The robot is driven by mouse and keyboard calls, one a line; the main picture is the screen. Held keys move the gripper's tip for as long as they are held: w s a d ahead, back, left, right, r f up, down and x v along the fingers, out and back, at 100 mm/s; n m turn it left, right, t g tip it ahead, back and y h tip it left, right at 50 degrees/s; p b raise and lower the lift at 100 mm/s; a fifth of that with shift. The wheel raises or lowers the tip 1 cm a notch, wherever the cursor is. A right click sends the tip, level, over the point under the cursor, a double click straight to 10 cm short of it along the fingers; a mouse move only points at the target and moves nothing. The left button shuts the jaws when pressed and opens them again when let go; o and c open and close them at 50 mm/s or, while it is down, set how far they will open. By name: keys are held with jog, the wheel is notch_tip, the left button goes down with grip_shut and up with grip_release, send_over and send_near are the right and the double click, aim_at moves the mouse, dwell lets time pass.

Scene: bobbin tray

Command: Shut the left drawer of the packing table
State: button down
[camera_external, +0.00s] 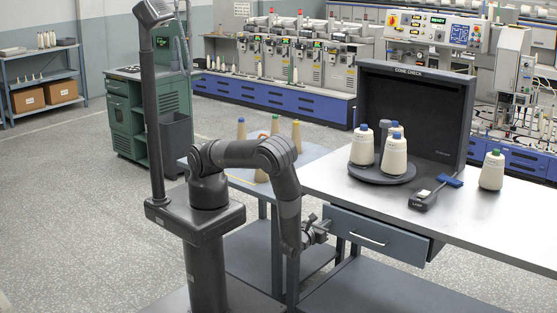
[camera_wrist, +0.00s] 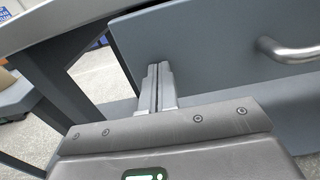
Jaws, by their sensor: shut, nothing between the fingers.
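The blue-grey drawer (camera_external: 375,233) sits under the left part of the packing table's top (camera_external: 440,221). Its front carries a silver bar handle (camera_external: 368,239). A dark strip shows at the front's right end; how far the drawer stands out is hard to tell. My gripper (camera_external: 325,228) is at the left end of the drawer front, left of the handle. In the wrist view, the drawer front (camera_wrist: 215,55) fills the upper right, with its handle (camera_wrist: 290,50) at the right edge. My gripper's fingers (camera_wrist: 158,66) are together and empty, pointing at the front's left part. Contact cannot be told.
A smaller table (camera_external: 316,160) with cones adjoins at left. The floor (camera_external: 75,190) at left is clear.

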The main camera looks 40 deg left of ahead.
aim_at(333, 219)
jog(key=shift+w+r, duration=0.1)
jog(key=shift+w, duration=2.25)
jog(key=shift+w, duration=0.1)
jog(key=s, duration=1.5)
jog(key=w+a+r+n+g+y, duration=0.5)
jog(key=w+a+r+n+g, duration=0.2)
jog(key=a+r+n, duration=0.25)
jog(key=w+a+r+n+g+y, duration=0.4)
jog(key=w+a+r+n+g, duration=0.3)
jog(key=a+r+n, duration=0.25)
jog(key=s+a+r+n+h, duration=0.2)
jog(key=a+r+n+h, duration=0.2)
jog(key=a+r+n, duration=0.4)
jog(key=s+a+r+n+t+h, duration=0.1)
jog(key=s+a+r+n+h, duration=0.1)
jog(key=a+r+n+h, duration=0.3)
jog(key=a+r+n, duration=0.4)
jog(key=r, duration=0.1)
jog(key=shift+s+a+t, duration=0.3)
jog(key=shift+s, duration=0.1)
